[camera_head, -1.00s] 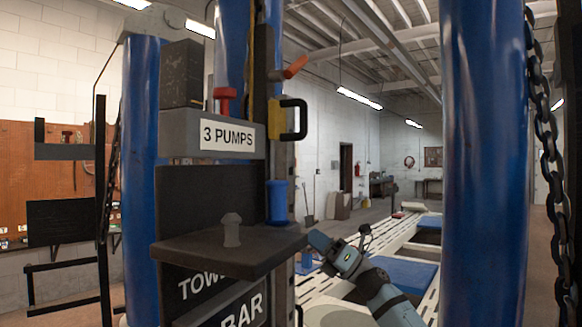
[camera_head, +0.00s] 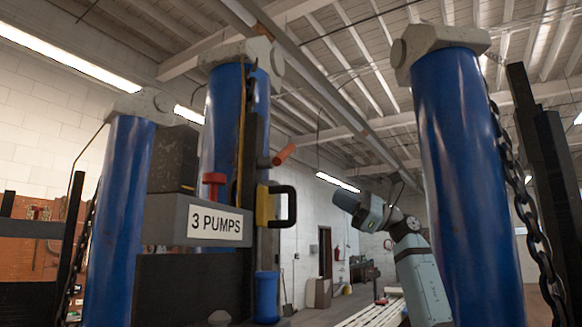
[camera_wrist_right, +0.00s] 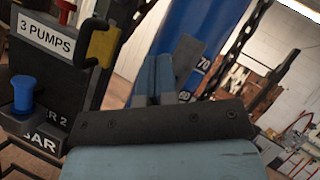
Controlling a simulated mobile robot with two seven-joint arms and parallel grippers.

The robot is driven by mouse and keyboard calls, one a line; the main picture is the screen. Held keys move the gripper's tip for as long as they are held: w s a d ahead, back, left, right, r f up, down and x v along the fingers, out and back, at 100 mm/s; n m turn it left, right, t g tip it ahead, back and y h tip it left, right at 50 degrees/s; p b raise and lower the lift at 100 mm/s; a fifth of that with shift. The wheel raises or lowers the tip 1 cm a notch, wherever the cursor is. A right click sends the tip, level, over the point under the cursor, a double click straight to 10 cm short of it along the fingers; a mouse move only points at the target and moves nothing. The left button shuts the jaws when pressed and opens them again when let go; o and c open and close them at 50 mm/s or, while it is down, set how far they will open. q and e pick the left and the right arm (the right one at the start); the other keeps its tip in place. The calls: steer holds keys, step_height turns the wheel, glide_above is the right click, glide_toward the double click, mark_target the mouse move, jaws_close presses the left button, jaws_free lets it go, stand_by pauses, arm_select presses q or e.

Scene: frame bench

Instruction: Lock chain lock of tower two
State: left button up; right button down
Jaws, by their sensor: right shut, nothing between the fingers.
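The tower unit carries a "3 PUMPS" label (camera_head: 215,222). A yellow block with a black loop handle (camera_head: 276,206) is on its right side; it also shows in the right wrist view (camera_wrist_right: 101,45). A "2" and "BAR" show on the sign (camera_wrist_right: 42,142) there. A dark chain (camera_head: 530,222) hangs beside the right blue post (camera_head: 470,170); chain also shows in the right wrist view (camera_wrist_right: 236,38). I cannot tell which part is the chain lock. My right gripper (camera_head: 346,202) is raised right of the handle, apart from it, shut and empty. My left gripper is out of view.
A red knob (camera_head: 214,183), an orange lever (camera_head: 284,154) and a blue knob (camera_head: 267,294) stick out from the tower. More blue posts (camera_head: 120,210) stand at the left and behind. Open air lies between the handle and my right gripper.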

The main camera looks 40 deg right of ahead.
stand_by(0.3)
steer(key=s+r+p+x, duration=0.2)
steer(key=p+x, duration=0.3)
steer(key=x, duration=0.8)
steer(key=shift+a, duration=0.2)
steer(key=shift+f, duration=0.1)
